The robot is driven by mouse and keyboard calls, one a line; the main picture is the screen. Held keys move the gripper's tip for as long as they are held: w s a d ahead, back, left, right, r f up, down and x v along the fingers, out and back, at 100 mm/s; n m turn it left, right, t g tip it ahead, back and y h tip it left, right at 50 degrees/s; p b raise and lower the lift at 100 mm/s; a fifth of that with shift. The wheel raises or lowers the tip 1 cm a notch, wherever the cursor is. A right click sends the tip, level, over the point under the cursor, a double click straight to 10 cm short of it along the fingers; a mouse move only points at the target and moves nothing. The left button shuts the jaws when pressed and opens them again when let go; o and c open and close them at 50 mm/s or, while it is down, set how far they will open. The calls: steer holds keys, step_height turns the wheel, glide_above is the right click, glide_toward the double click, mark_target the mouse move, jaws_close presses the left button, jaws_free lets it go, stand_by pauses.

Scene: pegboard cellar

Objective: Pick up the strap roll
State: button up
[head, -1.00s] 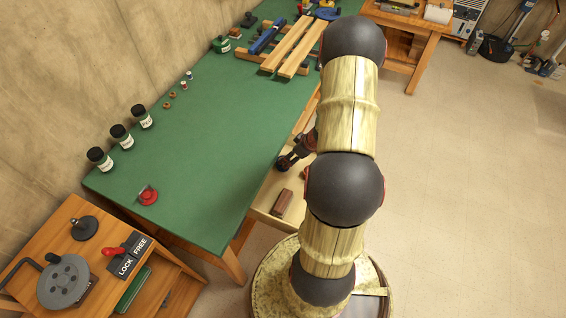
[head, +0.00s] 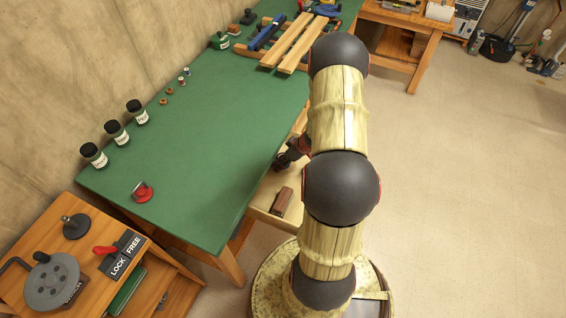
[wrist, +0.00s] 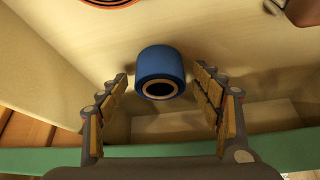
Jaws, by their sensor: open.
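The strap roll (wrist: 161,73) is a dark blue cylinder with a pale tan core, lying in the open pale drawer (wrist: 215,45) below the green bench top. In the wrist view it sits just beyond and between the fingertips of my gripper (wrist: 163,84). My gripper is open, with a finger on each side and a gap to the roll on both. In the head view, my gripper (head: 290,156) shows dark at the drawer beside the bench edge. The roll cannot be made out there.
A red-brown block (head: 283,201) lies in the drawer. An orange ring-shaped thing (wrist: 108,2) shows at the wrist view's top edge. The green bench top (head: 210,130) overhangs the drawer and holds jars and wooden bars (head: 292,47).

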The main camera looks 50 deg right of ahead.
steer(key=shift+c, duration=0.9)
steer(key=c, duration=1.1)
steer(key=shift+r, duration=0.1)
